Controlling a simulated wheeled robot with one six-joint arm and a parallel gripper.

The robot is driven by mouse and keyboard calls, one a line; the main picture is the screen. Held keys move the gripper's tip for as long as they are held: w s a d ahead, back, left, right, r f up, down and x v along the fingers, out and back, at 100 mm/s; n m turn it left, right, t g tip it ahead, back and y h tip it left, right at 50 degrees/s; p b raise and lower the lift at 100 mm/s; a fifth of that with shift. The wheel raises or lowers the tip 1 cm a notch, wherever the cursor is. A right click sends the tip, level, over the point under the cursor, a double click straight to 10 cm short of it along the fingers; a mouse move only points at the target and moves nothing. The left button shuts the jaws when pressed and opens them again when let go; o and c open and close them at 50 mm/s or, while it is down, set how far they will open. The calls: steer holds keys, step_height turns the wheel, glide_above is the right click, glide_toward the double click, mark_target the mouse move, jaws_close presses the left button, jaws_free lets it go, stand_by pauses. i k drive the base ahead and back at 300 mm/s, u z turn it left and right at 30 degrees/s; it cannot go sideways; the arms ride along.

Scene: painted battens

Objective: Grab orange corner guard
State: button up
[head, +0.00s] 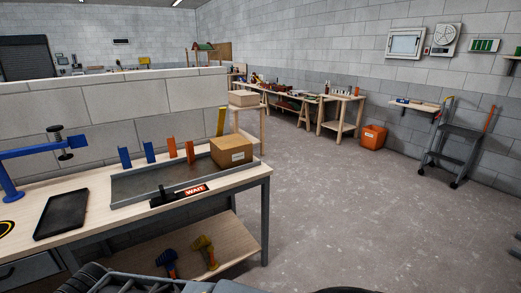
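Two orange upright pieces, which look like corner guards, stand side by side at the back of a shallow grey tray on the workbench. The left orange corner guard (172,148) is beside the right orange corner guard (189,152), which is close to a cardboard box. Two blue upright pieces of similar shape, a left one (125,158) and a right one (150,152), stand in the same row to their left. The grey tray (130,195) lies along the bench top. My gripper is not in view.
The cardboard box (231,153) sits at the tray's right end. A black tray (62,214) and a blue clamp-like arm (30,148) are on the bench's left. A "WAIT" sign (195,190) lies at the tray's front. Open floor (350,215) is to the right.

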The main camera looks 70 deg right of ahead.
mark_target(190, 148)
steer(key=z, duration=1.2)
steer(key=i, duration=1.65)
